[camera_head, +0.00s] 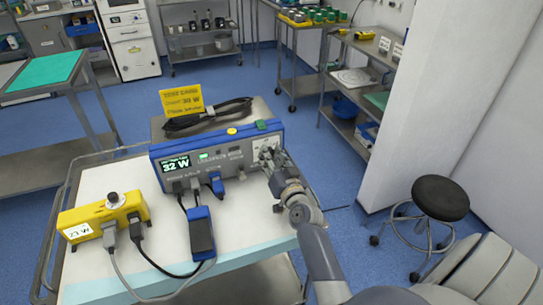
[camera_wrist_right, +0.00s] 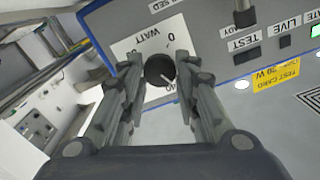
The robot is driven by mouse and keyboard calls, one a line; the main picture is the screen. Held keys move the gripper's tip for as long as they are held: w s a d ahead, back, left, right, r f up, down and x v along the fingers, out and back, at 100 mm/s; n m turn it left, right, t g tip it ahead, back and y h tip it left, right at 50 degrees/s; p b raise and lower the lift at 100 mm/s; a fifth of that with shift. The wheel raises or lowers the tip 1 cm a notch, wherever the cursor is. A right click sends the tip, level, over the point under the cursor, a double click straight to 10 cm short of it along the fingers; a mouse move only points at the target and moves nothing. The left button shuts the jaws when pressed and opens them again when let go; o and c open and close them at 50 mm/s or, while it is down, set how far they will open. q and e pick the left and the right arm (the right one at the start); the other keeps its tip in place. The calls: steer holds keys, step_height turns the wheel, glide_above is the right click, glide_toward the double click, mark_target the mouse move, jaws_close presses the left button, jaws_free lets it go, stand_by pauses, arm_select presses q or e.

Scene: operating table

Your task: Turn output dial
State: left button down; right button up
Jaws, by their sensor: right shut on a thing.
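The blue and grey power unit (camera_head: 235,160) stands on the white-topped cart, with a lit display (camera_head: 175,165) that seems to read 32 W. Its black output dial (camera_wrist_right: 157,70) with a white pointer line sits on a white WATT scale plate (camera_wrist_right: 130,45) in the right wrist view. My right gripper (camera_wrist_right: 159,78) is shut on the dial, one finger on each side. In the head view my right gripper (camera_head: 268,158) reaches the right end of the unit's front and mostly hides the dial. My left gripper is not in view.
A yellow card (camera_head: 182,102) stands on the unit behind coiled black cable (camera_head: 208,117). A yellow meter box (camera_head: 103,220) and a blue handheld piece (camera_head: 201,234) with cables lie on the cart (camera_head: 150,190). A black stool (camera_head: 440,198) stands at right.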

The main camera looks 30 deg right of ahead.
steer(key=shift+m+p, duration=0.4)
steer(key=shift+m, duration=1.8)
steer(key=shift+d, duration=0.1)
steer(key=o, duration=1.1)
steer(key=shift+c, duration=0.2)
steer(key=v, duration=1.2)
